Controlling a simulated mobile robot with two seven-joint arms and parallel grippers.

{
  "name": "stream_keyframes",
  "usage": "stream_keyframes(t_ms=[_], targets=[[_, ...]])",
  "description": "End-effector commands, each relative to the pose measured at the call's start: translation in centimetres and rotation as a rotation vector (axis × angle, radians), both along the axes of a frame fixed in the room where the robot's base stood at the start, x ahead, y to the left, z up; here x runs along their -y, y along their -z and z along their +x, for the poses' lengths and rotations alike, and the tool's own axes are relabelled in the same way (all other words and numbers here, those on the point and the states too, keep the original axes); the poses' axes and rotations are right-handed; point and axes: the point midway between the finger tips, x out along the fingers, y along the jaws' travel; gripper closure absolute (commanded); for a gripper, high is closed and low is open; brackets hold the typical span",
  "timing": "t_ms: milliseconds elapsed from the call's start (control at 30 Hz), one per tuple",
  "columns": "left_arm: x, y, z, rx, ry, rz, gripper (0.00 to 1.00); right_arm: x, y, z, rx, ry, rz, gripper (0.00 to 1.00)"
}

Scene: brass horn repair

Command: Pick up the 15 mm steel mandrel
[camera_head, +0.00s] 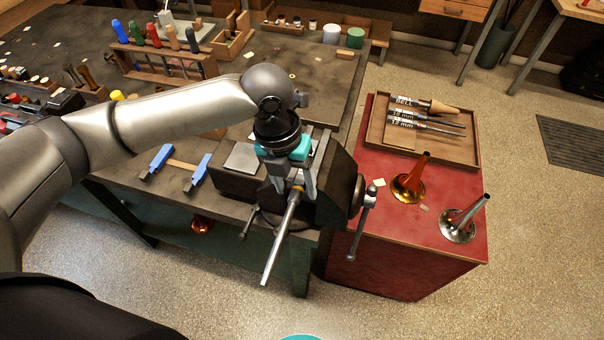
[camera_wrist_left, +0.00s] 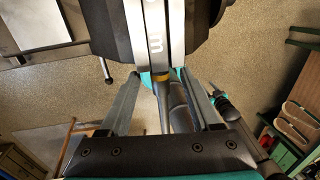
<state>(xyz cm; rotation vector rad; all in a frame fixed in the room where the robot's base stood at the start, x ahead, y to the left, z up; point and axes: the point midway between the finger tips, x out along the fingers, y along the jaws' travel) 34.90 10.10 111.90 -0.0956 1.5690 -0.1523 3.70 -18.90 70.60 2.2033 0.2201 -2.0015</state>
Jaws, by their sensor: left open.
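A steel mandrel (camera_head: 281,233) with a yellow band is at the bench vise (camera_head: 337,178) in the head view, its bare shaft slanting down past the bench edge. In the left wrist view its marked end (camera_wrist_left: 157,42) shows the letter "m" and lies between the dark vise jaws; the full size mark is not readable. My left gripper (camera_head: 293,190) is open, its fingers on either side of the mandrel near the yellow band. The left wrist view shows gaps between the mandrel and both fingers (camera_wrist_left: 160,76). My right gripper is not in view.
A wooden tray (camera_head: 374,137) on the red cabinet (camera_head: 415,258) holds several marked mandrels, including "BELL" and "12 mm". A brass bell (camera_head: 410,184) and a silver bell (camera_head: 461,222) stand in front. Blue-handled tools (camera_head: 158,160) lie left of the vise.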

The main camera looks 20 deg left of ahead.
Motion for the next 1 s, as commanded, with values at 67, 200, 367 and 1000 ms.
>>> stream_keyframes(t_ms=[67,200,367,1000], targets=[[0.00,-0.02,-0.01,0.000,0.000,0.000,0.41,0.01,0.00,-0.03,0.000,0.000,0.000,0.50],[-0.02,-0.04,-0.01,0.000,0.000,0.000,0.56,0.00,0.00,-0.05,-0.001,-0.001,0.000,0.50],[-0.03,-0.06,0.00,0.000,0.000,0.001,0.74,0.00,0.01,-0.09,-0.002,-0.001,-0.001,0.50],[-0.05,-0.07,0.01,0.000,-0.001,0.001,1.00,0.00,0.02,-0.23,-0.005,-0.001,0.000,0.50]])
